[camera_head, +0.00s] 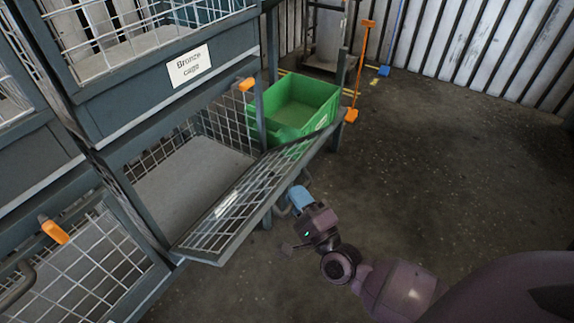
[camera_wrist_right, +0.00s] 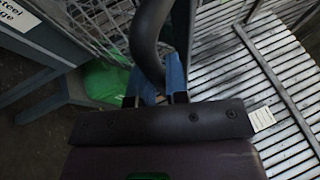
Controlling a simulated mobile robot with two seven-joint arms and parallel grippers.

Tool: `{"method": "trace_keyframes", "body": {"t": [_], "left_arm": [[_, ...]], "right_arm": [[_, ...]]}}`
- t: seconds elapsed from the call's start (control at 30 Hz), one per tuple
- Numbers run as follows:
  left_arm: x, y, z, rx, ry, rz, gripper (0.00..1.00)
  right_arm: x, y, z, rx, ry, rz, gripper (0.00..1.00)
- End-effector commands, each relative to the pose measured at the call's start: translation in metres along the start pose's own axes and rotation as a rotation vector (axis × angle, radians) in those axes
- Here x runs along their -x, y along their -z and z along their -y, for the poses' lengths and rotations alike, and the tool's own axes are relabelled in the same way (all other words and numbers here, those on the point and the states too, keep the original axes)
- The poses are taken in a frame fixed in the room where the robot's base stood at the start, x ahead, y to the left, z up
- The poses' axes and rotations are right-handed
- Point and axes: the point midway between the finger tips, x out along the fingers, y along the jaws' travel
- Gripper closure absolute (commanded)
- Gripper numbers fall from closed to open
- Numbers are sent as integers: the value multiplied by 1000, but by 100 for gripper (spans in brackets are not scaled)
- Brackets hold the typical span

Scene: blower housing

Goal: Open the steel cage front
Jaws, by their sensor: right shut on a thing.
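The steel cage front (camera_head: 236,203) is a grey-framed wire-mesh panel. In the head view it leans outward from the lower middle bay, leaving a wide gap above it. My right gripper (camera_head: 296,197) is on its outer side, with blue fingers shut on the dark curved handle (camera_head: 279,208). In the right wrist view, the handle (camera_wrist_right: 150,45) passes between the fingers of this gripper (camera_wrist_right: 158,88). Part of a white label with "Steel" shows at upper left there. The cage floor (camera_head: 190,172) looks bare where visible. My left gripper is out of view.
The bin labelled "Bronze caps" (camera_head: 188,66) is above the bay. A green crate (camera_head: 296,106) stands behind the panel. The floor (camera_head: 450,150) at right is clear.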

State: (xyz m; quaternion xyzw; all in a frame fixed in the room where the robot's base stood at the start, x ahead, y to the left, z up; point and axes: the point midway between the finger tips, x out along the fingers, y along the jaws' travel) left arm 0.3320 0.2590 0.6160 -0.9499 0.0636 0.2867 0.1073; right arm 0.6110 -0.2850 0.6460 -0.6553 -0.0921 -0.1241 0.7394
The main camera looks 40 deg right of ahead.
Motion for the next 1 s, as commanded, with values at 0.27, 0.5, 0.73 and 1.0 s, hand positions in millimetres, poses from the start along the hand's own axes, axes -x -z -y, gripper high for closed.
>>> {"method": "trace_keyframes", "body": {"t": [0.27, 0.5, 0.73, 1.0], "left_arm": [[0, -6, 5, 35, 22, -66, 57], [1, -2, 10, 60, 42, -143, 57], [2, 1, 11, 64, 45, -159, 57], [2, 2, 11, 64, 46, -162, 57]], "right_arm": [[32, 13, -36, -3, 11, -3, 100], [52, 22, -62, -56, 142, -4, 100], [64, 29, -85, -102, 256, -4, 100], [77, 34, -113, -148, 366, -4, 100]]}}
